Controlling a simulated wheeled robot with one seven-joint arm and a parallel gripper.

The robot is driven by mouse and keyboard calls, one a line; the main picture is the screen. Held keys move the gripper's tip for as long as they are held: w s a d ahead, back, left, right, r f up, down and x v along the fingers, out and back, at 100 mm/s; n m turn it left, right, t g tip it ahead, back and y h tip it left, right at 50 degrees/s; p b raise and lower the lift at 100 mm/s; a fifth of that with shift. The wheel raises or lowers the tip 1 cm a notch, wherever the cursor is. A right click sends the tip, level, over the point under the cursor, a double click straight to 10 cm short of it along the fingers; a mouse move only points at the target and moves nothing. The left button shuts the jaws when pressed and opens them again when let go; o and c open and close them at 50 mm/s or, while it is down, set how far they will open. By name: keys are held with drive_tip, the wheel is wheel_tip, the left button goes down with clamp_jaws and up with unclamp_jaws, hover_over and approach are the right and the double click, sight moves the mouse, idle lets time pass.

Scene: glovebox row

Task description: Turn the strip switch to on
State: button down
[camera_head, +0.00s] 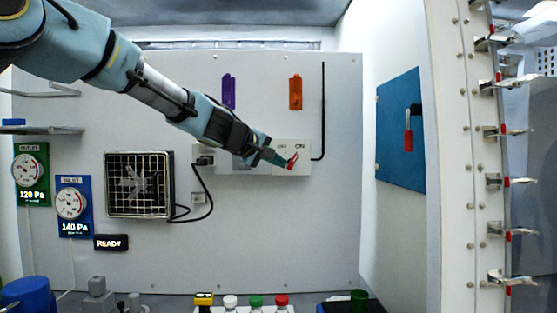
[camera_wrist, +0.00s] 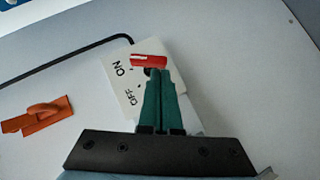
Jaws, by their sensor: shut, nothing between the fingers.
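The strip switch is a white plate (camera_head: 304,148) on the back panel, lettered OFF and ON, with a red lever (camera_head: 292,161). In the wrist view the plate (camera_wrist: 122,75) is tilted, and the red lever (camera_wrist: 149,61) lies just past my fingertips. The lever slants, its upper end toward the ON side in the head view. My gripper (camera_head: 280,160) has green fingers closed together, with their tips at the lever, touching or almost touching it. It also shows in the wrist view (camera_wrist: 158,72). The fingers hide part of the plate and the lever's pivot.
A purple handle (camera_head: 228,92) and an orange handle (camera_head: 295,92) are mounted above. A black cable (camera_head: 323,110) runs beside the switch. A caged fan (camera_head: 139,185) is at left, and a blue panel (camera_head: 400,130) is on the right wall. Several coloured items stand below.

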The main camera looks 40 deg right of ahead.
drive_tip(key=shift+f+b, duration=0.25)
drive_tip(key=shift+b, duration=0.3)
drive_tip(key=shift+d+f+b, duration=0.1)
drive_tip(key=shift+f+b, duration=0.1)
drive_tip(key=shift+b, duration=0.95)
drive_tip(key=shift+s+n+h, duration=0.1)
drive_tip(key=shift+n+h, duration=0.2)
drive_tip(key=b, duration=0.5)
drive_tip(key=f+n+h+b, duration=0.1)
drive_tip(key=b, duration=0.4)
drive_tip(key=shift+s+d+f+g+h, duration=0.15)
drive_tip(key=shift+s+f+g+h, duration=0.15)
drive_tip(key=shift+g, duration=0.1)
drive_tip(key=n+h+b, duration=0.1)
drive_tip(key=b, duration=0.6)
drive_tip(key=shift+d, duration=0.15)
drive_tip(key=shift+r+n+h+b, duration=0.15)
drive_tip(key=shift+n+h+b, duration=0.3)
drive_tip(key=shift+b, duration=0.8)
drive_tip(key=shift+s+r+b, duration=0.1)
drive_tip(key=shift+r+b, duration=0.15)
drive_tip(key=shift+b, duration=0.1)
